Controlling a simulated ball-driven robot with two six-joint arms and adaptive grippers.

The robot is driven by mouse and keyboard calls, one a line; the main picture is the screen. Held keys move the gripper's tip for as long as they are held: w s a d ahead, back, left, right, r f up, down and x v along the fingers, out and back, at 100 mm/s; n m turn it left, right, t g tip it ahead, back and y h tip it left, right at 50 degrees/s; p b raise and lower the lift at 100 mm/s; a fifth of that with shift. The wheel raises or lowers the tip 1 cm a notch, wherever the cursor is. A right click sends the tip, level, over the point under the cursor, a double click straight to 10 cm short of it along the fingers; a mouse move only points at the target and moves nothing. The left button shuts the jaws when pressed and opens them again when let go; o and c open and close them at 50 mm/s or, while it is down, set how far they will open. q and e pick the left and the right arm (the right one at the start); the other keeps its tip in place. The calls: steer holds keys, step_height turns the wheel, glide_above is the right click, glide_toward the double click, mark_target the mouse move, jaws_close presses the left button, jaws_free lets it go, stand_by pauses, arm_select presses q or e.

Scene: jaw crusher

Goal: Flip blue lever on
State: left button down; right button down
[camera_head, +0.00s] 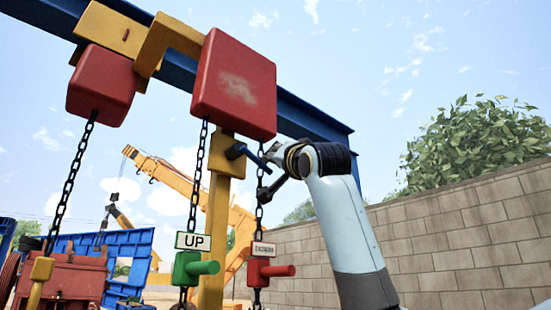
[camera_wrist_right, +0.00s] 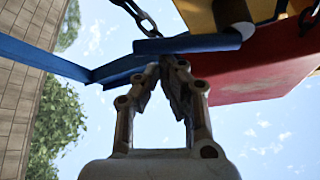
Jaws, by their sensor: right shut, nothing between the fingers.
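The blue lever (camera_head: 236,152) sticks out from the upper part of the yellow post (camera_head: 219,185), below the large red box. In the right wrist view a blue cylinder (camera_wrist_right: 188,43), which looks like the lever, lies across the picture just beyond the fingertips. My right gripper (camera_head: 264,174) is to the right of the lever, close to it. In the wrist view this gripper (camera_wrist_right: 170,68) has its fingertips together with nothing between them, just below the blue cylinder. I cannot tell whether they touch it. My left gripper is not in view.
Red boxes (camera_head: 235,85) hang from a blue overhead beam (camera_head: 310,125). Chains carry a green control marked UP (camera_head: 195,267) and a red control (camera_head: 264,271) below my right gripper. A brick wall (camera_head: 450,240) stands right. Open sky lies above my right arm.

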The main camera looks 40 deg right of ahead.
mark_target(267, 172)
steer(key=f+m+g+h, duration=0.1)
steer(key=m, duration=0.2)
steer(key=a+f+m+g+h, duration=0.1)
steer(key=m, duration=0.2)
steer(key=a+f+m+g+h, duration=0.1)
steer(key=f+m+g, duration=0.1)
steer(key=m, duration=0.1)
steer(key=shift+s+a+m+h+b, duration=0.1)
steer(key=shift+a+m+h+b, duration=0.1)
steer(key=shift+m+h+b, duration=0.2)
steer(key=shift+a+f, duration=0.3)
steer(key=shift+f, duration=0.05)
